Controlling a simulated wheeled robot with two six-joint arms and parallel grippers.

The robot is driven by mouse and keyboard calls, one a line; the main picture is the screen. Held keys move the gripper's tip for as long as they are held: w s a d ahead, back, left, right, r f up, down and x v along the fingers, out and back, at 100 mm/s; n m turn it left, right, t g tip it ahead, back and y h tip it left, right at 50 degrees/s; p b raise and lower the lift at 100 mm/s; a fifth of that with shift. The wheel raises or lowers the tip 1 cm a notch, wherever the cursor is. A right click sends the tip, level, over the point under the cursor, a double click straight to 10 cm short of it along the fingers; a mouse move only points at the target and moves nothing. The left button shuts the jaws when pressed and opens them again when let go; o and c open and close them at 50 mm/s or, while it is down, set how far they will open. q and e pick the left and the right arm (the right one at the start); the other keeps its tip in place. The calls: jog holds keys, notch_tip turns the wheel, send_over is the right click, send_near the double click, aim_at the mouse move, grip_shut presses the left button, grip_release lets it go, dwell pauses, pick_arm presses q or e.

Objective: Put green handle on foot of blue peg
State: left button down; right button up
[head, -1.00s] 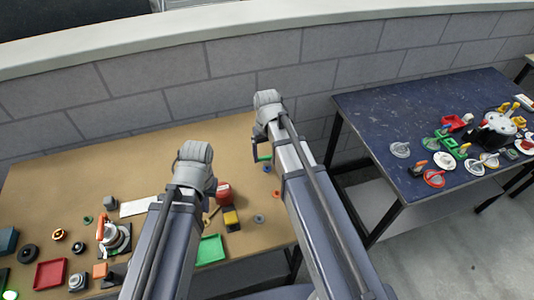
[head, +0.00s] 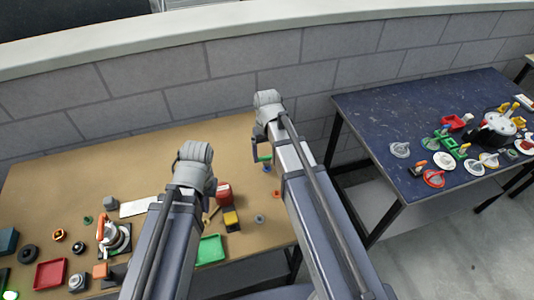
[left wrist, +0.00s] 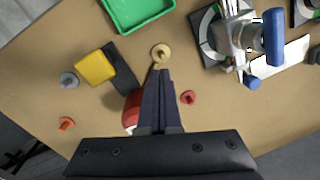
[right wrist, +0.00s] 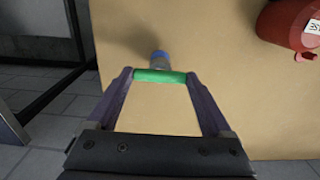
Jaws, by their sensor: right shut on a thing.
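My right gripper (right wrist: 160,85) is shut on the green handle (right wrist: 160,76), a short bar spanning the gap between its fingertips. The blue peg (right wrist: 160,55) shows just beyond the middle of the handle, with a greyish part below its blue top. The handle partly hides it, and I cannot tell whether they touch. In the head view the green handle (head: 264,158) shows beside my right gripper (head: 259,148), near the table's right end.
A red can (head: 223,192), a yellow block (head: 231,216) and a green tray (head: 210,249) stand between and near my arms. An orange-handled clamp (head: 105,230) and a red tray (head: 50,273) are further left. The tan table (right wrist: 250,110) is clear around the peg.

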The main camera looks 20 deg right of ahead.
aim_at(267, 157)
pick_arm(q)
jog(key=shift+f, duration=0.15)
pick_arm(e)
jog(key=shift+f, duration=0.2)
pick_arm(q)
jog(key=shift+f+b, duration=0.4)
jog(key=shift+b, duration=0.15)
pick_arm(e)
jog(key=shift+f, duration=0.35)
pick_arm(q)
jog(key=shift+f, duration=0.25)
pick_arm(e)
jog(key=shift+f, duration=0.3)
pick_arm(q)
jog(key=shift+f+b, duration=0.25)
jog(key=shift+b, duration=0.25)
pick_arm(e)
jog(key=shift+f, duration=0.25)
pick_arm(q)
jog(key=shift+f+b, duration=0.45)
jog(key=shift+b, duration=0.05)
pick_arm(e)
jog(key=shift+f, duration=0.45)
jog(key=o, duration=1.2)
pick_arm(q)
jog(key=shift+r, duration=0.1)
pick_arm(e)
jog(key=shift+r, duration=0.15)
